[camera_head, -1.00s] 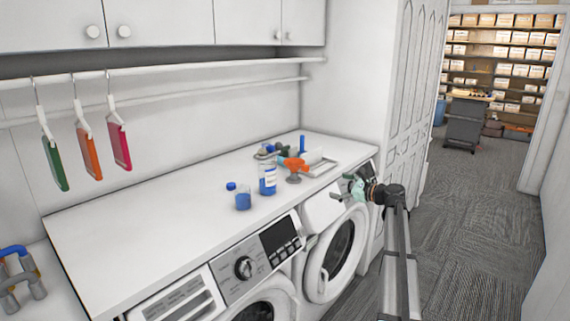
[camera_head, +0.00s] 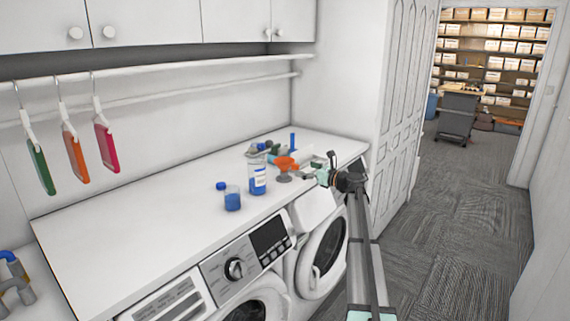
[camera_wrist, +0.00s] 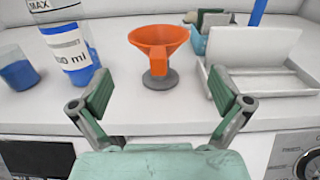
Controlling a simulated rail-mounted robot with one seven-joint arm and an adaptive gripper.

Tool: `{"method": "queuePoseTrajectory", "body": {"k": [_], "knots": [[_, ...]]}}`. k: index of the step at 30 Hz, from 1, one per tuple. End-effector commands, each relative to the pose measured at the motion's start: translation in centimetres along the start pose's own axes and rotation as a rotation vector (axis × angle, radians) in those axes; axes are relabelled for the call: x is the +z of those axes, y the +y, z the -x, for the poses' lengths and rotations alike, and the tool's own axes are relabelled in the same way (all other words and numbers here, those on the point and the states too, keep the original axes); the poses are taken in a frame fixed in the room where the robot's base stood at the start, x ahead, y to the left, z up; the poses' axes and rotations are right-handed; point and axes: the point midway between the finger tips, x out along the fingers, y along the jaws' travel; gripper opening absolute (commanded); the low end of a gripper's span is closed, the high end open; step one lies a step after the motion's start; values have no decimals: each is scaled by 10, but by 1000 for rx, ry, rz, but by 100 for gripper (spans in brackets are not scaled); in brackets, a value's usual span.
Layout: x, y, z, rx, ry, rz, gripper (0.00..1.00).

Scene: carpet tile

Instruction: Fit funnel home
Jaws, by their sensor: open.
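An orange funnel (camera_head: 287,162) stands upright on a round grey base (camera_head: 284,177) on the white counter. In the wrist view the funnel (camera_wrist: 157,42) is straight ahead, centred beyond the fingertips. My gripper (camera_head: 317,174) is open and empty, just right of the funnel in the head view. In the wrist view its green-padded fingers (camera_wrist: 163,98) are spread wide, with the funnel's base (camera_wrist: 160,79) beyond the gap. A labelled bottle with blue contents (camera_head: 257,178) stands left of the funnel; it also shows in the wrist view (camera_wrist: 66,45). Whether the funnel is fixed to its base is unclear.
A small container of blue liquid (camera_head: 232,199) stands left of the bottle. A white tray-like holder (camera_wrist: 268,80) lies right of the funnel, with several small items behind it. Washing machines (camera_head: 245,287) sit under the counter. The counter's left part is clear.

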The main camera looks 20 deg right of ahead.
Motion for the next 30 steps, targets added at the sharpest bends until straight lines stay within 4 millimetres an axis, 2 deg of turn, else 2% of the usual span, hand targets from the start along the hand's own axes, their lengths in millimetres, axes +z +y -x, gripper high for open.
{"method": "queuePoseTrajectory", "body": {"k": [3, 14, 22, 30], "knots": [[2, -1, -17, 1, 0, 0, 100], [3, 0, -36, 1, 0, 0, 100], [5, 1, -72, 1, 0, 0, 100], [4, 2, -76, 0, 0, 1, 100]]}}
